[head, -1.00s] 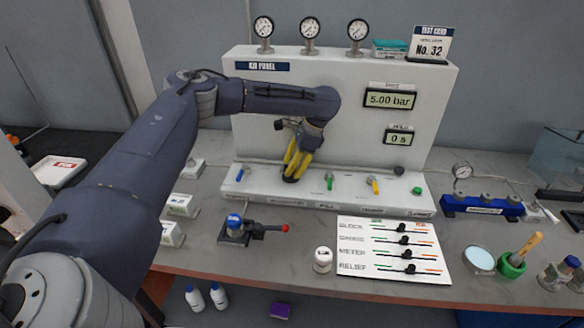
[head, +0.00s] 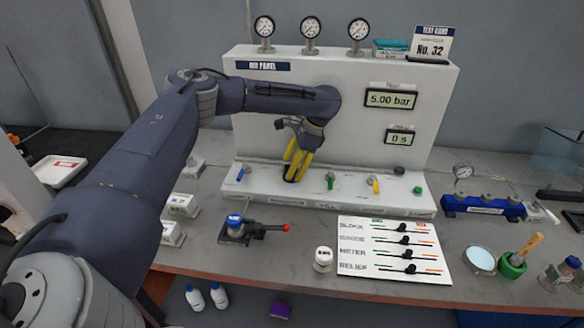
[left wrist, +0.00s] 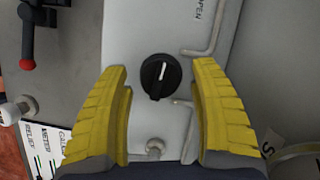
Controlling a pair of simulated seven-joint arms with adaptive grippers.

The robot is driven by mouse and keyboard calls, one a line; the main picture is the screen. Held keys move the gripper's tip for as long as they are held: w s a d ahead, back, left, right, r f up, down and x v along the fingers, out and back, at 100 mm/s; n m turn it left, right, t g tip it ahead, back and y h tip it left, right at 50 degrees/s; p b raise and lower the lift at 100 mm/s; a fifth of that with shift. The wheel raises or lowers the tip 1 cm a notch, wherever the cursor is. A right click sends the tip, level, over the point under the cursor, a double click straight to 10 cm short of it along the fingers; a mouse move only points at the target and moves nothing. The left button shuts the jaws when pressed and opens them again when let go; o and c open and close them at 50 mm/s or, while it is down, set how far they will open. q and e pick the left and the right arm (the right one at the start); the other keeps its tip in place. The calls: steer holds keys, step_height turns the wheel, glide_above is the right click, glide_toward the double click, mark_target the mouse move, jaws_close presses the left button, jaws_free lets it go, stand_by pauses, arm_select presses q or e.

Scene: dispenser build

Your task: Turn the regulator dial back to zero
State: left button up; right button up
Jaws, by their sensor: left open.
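The regulator dial (left wrist: 161,76) is a black round knob with a white pointer line, seen in the left wrist view on the white panel's ledge. My left gripper (left wrist: 163,82) is open, with one yellow finger on each side of the dial and a visible gap to it on both sides. In the head view the yellow fingers of my left gripper (head: 297,178) point down at the ledge and largely hide the dial. The pressure display (head: 390,98) reads 5.00 bar. My right gripper is not seen.
The white panel (head: 350,130) stands behind the ledge, with several gauges on top. A blue-capped device with a red-tipped lever (head: 286,228) and a white slider card (head: 355,262) lie in front.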

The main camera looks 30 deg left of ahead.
arm_select(q)
steer(key=v, duration=1.1)
steer(key=shift+r, duration=0.4)
steer(key=shift+w, duration=0.1)
